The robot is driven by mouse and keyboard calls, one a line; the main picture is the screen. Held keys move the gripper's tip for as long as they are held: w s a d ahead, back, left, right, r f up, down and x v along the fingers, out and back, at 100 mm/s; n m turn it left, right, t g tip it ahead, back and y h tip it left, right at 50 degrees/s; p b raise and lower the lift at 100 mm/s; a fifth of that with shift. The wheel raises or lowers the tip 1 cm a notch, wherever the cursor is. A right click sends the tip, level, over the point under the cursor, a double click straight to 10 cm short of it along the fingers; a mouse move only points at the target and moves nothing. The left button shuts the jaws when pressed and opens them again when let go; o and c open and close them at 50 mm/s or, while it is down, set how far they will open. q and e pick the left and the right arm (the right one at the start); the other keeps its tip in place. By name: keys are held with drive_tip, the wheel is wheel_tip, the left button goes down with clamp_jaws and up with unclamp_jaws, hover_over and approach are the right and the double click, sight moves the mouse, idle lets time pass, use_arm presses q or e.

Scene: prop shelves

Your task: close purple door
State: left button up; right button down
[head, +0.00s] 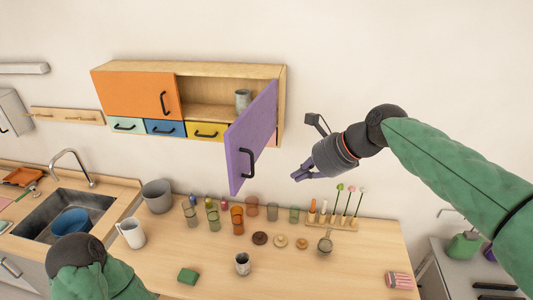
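The purple door (252,138) of the wooden wall cabinet (230,72) stands open, swung out toward me. Its black handle (246,163) is on the outer face near the free edge. My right gripper (297,176) is to the right of the door, in front of the wall, and apart from the door and handle. Its purple fingers point left and down, and they look parted with nothing between them. Of my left arm only a green sleeve and a dark joint show at the lower left; the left gripper is out of view.
The cabinet also has a shut orange door (138,95) and several small drawers, including a yellow one (207,131). A grey cup (242,99) stands inside. Below, the wooden counter (330,275) holds cups, lids and a rack (332,222). A sink (65,215) is at left.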

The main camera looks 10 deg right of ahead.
drive_tip(key=s+r+m, duration=0.2)
drive_tip(key=s+r, duration=0.3)
drive_tip(key=r, duration=0.4)
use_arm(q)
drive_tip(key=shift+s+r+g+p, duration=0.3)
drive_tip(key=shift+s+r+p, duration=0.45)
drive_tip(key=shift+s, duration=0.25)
use_arm(e)
drive_tip(key=w+a+f, duration=0.7)
drive_tip(key=a, duration=0.1)
drive_tip(key=shift+y, duration=0.3)
drive_tip(key=shift+w+f, duration=0.1)
